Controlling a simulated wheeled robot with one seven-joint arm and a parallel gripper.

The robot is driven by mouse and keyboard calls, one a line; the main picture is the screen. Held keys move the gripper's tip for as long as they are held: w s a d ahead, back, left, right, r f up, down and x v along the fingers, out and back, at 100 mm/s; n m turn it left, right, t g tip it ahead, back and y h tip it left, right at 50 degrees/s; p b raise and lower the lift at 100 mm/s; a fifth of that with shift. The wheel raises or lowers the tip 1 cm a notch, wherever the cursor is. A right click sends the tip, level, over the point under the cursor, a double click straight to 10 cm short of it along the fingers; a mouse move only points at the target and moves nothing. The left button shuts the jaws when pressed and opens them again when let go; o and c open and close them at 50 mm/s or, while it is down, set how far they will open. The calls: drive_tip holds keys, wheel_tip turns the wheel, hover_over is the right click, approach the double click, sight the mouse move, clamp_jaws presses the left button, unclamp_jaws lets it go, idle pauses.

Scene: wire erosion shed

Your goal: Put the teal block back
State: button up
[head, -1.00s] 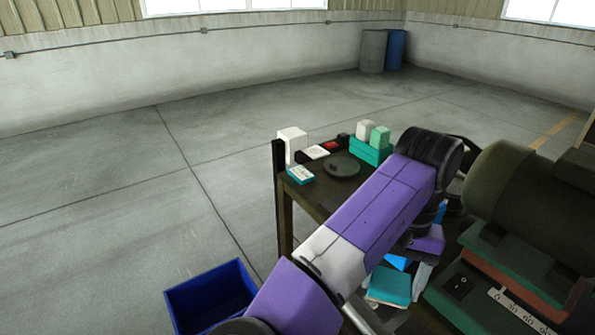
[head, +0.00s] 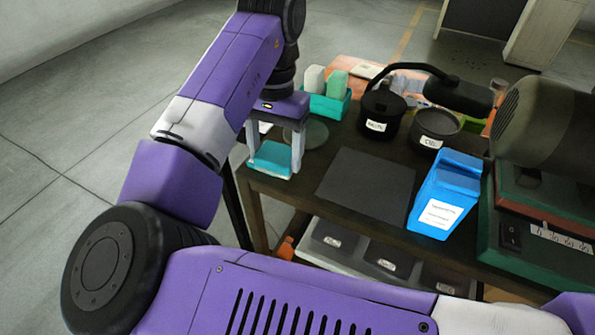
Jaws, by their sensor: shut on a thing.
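The teal block (head: 270,160) is between the two pale fingers of my gripper (head: 274,158), which is shut on it. My gripper points down over the near left end of the dark workbench (head: 330,218). I cannot tell whether the block touches the bench top or hangs just above it. A round grey-green dish (head: 312,134) lies just behind and to the right of my gripper, partly hidden by it. A teal holder (head: 328,104) with a white and a green piece in it stands farther back.
A bare dark grey mat (head: 366,187) lies mid-bench. Right of it stands a blue labelled bin (head: 445,195), then a green-based machine (head: 540,235). A black pot (head: 382,110) and a grey pot (head: 436,128) stand behind. Labelled bins (head: 385,258) sit on the shelf below.

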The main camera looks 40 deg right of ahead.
sight(279, 143)
drive_tip(key=d+r+m, duration=0.1)
drive_tip(key=w+d+r+m, duration=0.1)
drive_tip(key=m, duration=0.1)
drive_tip(key=w+d+r+m, duration=0.1)
drive_tip(key=m, duration=0.1)
drive_tip(key=shift+r+t, duration=0.15)
drive_tip(key=shift+t, duration=0.15)
drive_tip(key=d+r+m+t+b, duration=0.1)
drive_tip(key=d+r+m, duration=0.5)
drive_tip(key=m, duration=0.3)
wheel_tip(279, 143, down, 20)
drive_tip(key=shift+w+f+p, duration=0.1)
drive_tip(key=shift+w+p, duration=0.05)
drive_tip(key=shift+p, duration=0.85)
drive_tip(key=o, duration=1.2)
drive_tip(key=r, duration=0.4)
drive_tip(key=r+b, duration=0.1)
drive_tip(key=r, duration=0.3)
drive_tip(key=s+d+r, duration=0.1)
drive_tip(key=r, duration=0.3)
drive_tip(key=shift+d, duration=0.1)
